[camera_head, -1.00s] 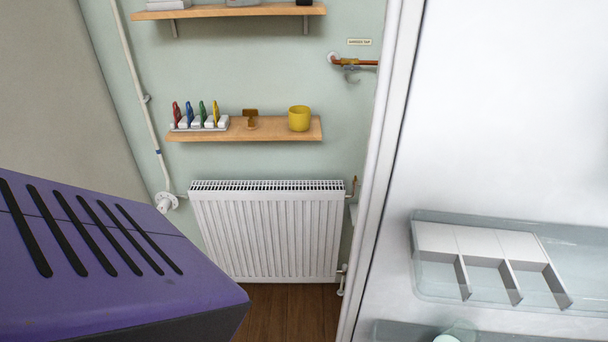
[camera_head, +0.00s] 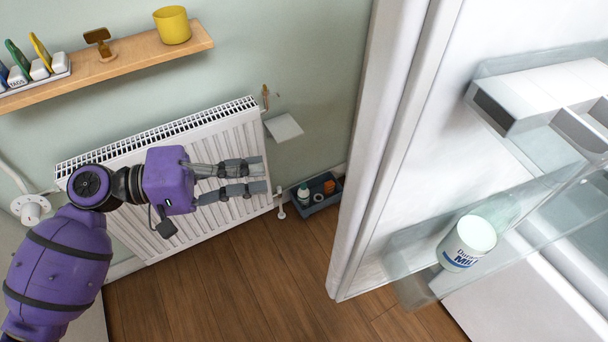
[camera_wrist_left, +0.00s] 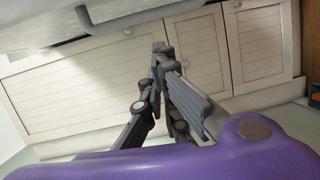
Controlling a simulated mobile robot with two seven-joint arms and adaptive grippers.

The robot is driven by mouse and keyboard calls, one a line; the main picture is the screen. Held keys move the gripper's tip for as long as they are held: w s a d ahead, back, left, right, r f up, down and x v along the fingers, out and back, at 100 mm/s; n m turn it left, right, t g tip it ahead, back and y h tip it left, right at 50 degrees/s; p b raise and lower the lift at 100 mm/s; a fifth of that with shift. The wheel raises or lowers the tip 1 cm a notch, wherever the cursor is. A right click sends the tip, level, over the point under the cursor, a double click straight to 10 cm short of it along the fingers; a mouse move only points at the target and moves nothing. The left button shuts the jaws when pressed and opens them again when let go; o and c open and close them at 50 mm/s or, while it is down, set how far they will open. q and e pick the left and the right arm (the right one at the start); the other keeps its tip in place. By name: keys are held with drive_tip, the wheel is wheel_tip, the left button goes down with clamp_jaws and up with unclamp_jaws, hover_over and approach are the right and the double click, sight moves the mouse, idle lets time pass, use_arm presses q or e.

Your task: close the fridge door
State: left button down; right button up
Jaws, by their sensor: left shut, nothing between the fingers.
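The fridge door (camera_head: 375,150) stands open on the right of the head view, its inner side with shelves facing me. A clear door shelf (camera_head: 420,285) holds a milk bottle (camera_head: 468,243). My left gripper (camera_head: 262,177) is in front of the radiator, left of the door's edge and apart from it. Its fingers point right towards the door and hold nothing. In the left wrist view the fingers (camera_wrist_left: 160,52) come together at their tips, with pale cupboard doors beyond. My right gripper is in neither view.
A white radiator (camera_head: 215,140) is on the wall behind my left arm. A wooden shelf (camera_head: 120,62) with a yellow mug (camera_head: 172,25) is above it. A dark tray (camera_head: 318,190) with small items lies on the floor by the wall. Wooden floor (camera_head: 240,285) is clear below.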

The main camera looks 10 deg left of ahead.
use_arm(q)
wheel_tip(320, 180, up, 5)
drive_tip(key=s+d+m+g+h, duration=0.1)
drive_tip(key=g+h, duration=0.1)
drive_tip(key=s+d+p, duration=0.1)
drive_tip(key=d+p, duration=0.1)
drive_tip(key=d, duration=0.9)
drive_tip(key=shift+s, duration=0.35)
drive_tip(key=shift+s+d+r, duration=0.1)
